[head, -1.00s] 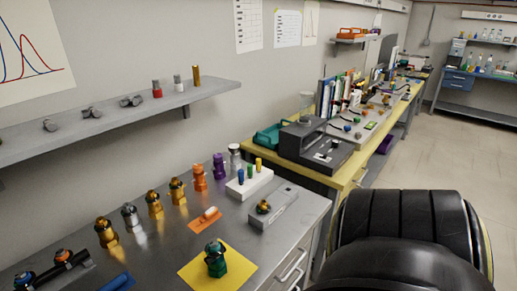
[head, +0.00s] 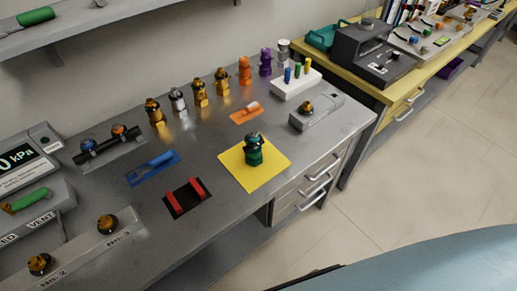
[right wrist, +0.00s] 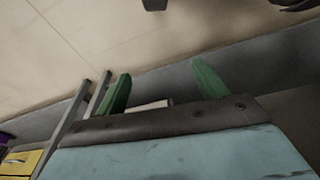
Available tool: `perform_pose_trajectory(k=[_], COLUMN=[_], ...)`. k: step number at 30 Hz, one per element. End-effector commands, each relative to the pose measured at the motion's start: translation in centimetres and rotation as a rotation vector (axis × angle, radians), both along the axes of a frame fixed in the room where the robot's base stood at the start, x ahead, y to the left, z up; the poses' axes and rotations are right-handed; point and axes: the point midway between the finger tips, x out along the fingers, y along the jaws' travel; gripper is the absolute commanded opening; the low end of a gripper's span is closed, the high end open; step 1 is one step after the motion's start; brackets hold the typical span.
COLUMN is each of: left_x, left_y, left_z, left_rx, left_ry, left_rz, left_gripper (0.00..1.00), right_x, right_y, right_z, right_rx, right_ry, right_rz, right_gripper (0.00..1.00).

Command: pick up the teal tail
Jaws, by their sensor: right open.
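A dark teal-green fitting (head: 253,150) with a rounded top stands upright on a yellow mat (head: 276,160) near the front edge of the grey bench. It is the only teal piece I see on this bench, but I cannot make out which part of it is the tail. My right gripper (right wrist: 162,84) shows in the right wrist view with its two green fingers spread apart and nothing between them. Floor and grey surfaces lie beyond it, and the teal piece is not visible there. My left gripper is in neither current view.
A red-and-black cradle (head: 187,198), a blue piece on a blue mat (head: 136,181) and an orange mat (head: 238,120) lie nearby. Several gold and coloured fittings stand in a row behind. A grey block (head: 322,113) is to the right. Open floor lies in front.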

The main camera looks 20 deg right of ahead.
Motion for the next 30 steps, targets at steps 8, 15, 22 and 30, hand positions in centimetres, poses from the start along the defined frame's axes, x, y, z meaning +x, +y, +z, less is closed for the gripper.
perform_pose_trajectory(k=[8,15,22,30], left_x=[0.1,0.3,0.5,0.6], left_y=[0.4,0.4,0.4,0.5], left_z=[0.3,0.5,0.7,0.7], left_rx=[0.005,0.005,0.005,0.005], left_ry=[-0.001,-0.006,-0.009,-0.010], left_rz=[-0.002,-0.003,-0.002,-0.001], left_gripper=[0.68,0.68,0.68,0.68], right_x=[5.8,7.4,11.0,19.0], right_y=[0.8,0.9,1.7,3.4], right_z=[12.3,20.2,28.2,32.6], right_rx=[0.007,0.015,0.070,0.183], right_ry=[-0.066,-0.114,-0.300,-0.654], right_rz=[-0.014,-0.015,0.022,0.093], right_gripper=[0.71,0.71,0.71,0.71])
